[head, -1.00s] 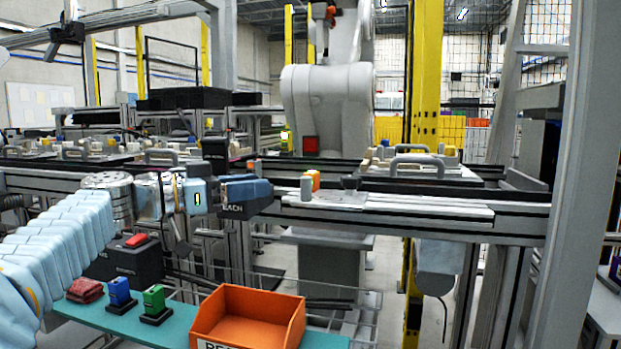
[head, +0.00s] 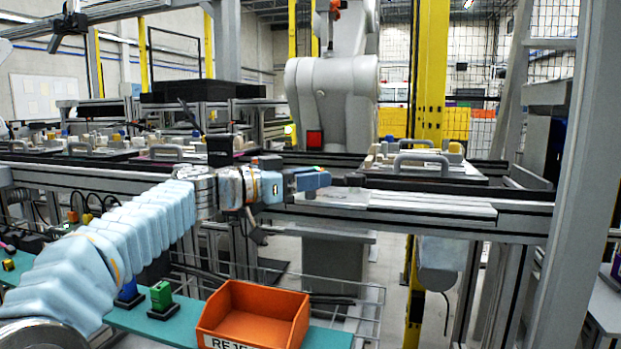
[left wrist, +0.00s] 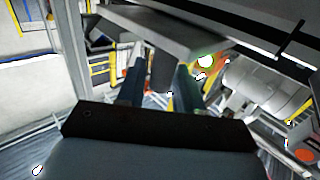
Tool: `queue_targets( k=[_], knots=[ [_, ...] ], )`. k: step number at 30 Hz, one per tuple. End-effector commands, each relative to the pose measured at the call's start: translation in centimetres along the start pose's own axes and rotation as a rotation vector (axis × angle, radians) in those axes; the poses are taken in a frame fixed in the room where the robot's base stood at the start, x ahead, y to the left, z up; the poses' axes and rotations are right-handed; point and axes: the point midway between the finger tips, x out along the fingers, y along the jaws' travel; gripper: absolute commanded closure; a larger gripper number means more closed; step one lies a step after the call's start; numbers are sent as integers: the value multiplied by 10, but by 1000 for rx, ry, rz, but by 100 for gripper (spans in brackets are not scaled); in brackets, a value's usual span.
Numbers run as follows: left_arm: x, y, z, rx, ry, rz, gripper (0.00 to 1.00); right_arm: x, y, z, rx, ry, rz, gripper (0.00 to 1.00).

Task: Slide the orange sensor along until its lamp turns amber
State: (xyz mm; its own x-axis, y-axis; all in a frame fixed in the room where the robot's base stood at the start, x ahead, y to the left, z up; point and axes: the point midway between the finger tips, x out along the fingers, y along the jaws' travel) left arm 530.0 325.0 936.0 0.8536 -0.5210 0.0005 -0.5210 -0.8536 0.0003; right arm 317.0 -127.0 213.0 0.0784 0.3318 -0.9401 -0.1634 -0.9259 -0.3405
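The orange sensor (head: 316,168) is mostly hidden behind my left gripper in the head view; only a small orange and green bit shows above the fingers. In the left wrist view the orange sensor (left wrist: 206,66) shows beyond the right-hand finger, with a bright white-green glow on it. My left gripper (head: 318,180) is at the rail, in front of the sensor. In the left wrist view its fingers (left wrist: 160,85) stand apart, with a dark grey upright piece between them; contact with it is not clear. My right gripper is not in view.
The pale rail (head: 430,205) runs on to the right, with a clear stretch. A grey-handled pallet fixture (head: 422,165) stands behind it. Below are an orange reject bin (head: 255,315) and a green block (head: 161,295) on a teal shelf.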

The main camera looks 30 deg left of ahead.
Motion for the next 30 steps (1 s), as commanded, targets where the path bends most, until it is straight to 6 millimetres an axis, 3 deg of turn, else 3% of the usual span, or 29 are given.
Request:
queue_targets(
  k=[1,6,7,17,22,30],
  knots=[
    [0,0,0,0,0,0,73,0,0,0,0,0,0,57],
    [0,0,0,0,0,0,99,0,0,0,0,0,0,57],
    [0,0,0,0,0,0,100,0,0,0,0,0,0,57],
    [8,8,4,0,-1,4,100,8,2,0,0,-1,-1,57],
    [40,40,6,1,-1,10,100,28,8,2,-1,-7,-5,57],
    [81,80,2,-1,-3,5,100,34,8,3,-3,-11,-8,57]
  ],
)
